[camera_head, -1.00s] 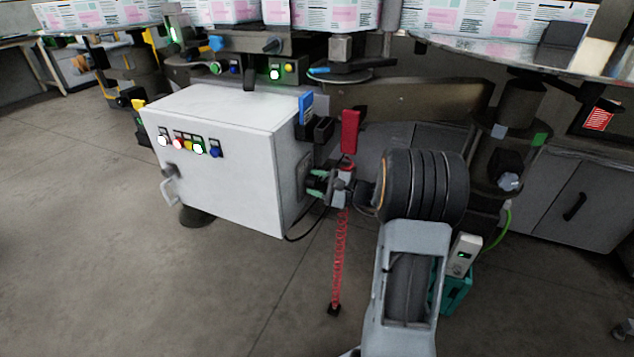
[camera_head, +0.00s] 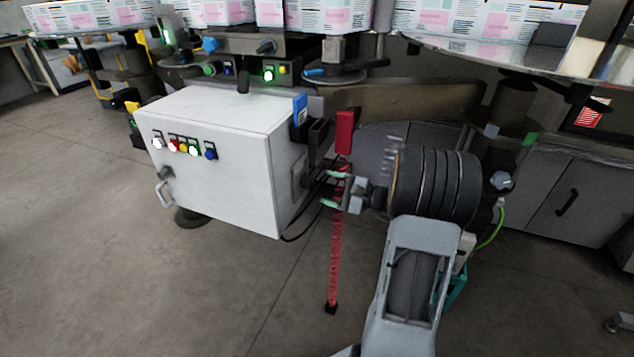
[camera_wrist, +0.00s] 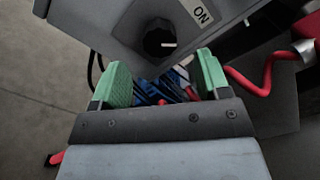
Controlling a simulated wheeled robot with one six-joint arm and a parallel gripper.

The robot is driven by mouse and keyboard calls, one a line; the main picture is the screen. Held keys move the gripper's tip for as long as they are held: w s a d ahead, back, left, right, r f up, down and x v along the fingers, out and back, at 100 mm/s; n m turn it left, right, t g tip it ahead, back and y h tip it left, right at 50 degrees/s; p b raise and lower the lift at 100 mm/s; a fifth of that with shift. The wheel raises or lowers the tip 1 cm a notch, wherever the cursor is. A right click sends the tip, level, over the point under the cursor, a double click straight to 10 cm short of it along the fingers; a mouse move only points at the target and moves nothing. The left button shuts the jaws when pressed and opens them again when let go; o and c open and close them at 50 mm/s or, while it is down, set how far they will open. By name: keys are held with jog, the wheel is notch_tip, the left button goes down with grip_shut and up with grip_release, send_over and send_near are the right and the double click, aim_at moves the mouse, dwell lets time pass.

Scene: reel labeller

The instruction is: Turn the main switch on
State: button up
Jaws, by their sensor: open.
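The main switch is a black round knob (camera_wrist: 159,40) on a grey plate on the cabinet's side, in the wrist view. Its white mark points to the right in that view. A white "ON" label (camera_wrist: 201,15) sits up and right of it. My gripper (camera_head: 332,188) has green fingertips and is open and empty, apart from the cabinet's side. In the wrist view its fingers (camera_wrist: 163,77) are spread below the knob, not touching it.
Blue and red cables (camera_wrist: 165,92) show beyond the fingers. Lit buttons (camera_head: 193,149) line the cabinet's front.

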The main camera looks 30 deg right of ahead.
jog(key=p+v, duration=0.1)
jog(key=v, duration=0.7)
dwell(0.4)
jog(key=s+a+r+n+g+h+p, duration=0.1)
jog(key=s+a+r+n+g+p, duration=0.25)
jog(key=a+r+g+p, duration=0.45)
jog(key=s+a+r+n+g+h+p, duration=0.25)
jog(key=a+r+n+p, duration=0.3)
jog(key=a, duration=0.35)
jog(key=s+a+r+n+h+p, duration=0.1)
jog(key=s+r+n+h+p, duration=0.2)
jog(key=r+p, duration=0.3)
jog(key=s+a+r+n+h+p, duration=0.1)
jog(key=s+r+n+h+p, duration=0.2)
jog(key=r+p, duration=0.4)
jog(key=shift+a+r+n+h, duration=0.35)
jog(key=shift+r+n+h, duration=0.35)
jog(key=shift+h, duration=0.45)
jog(key=shift+t, duration=0.25)
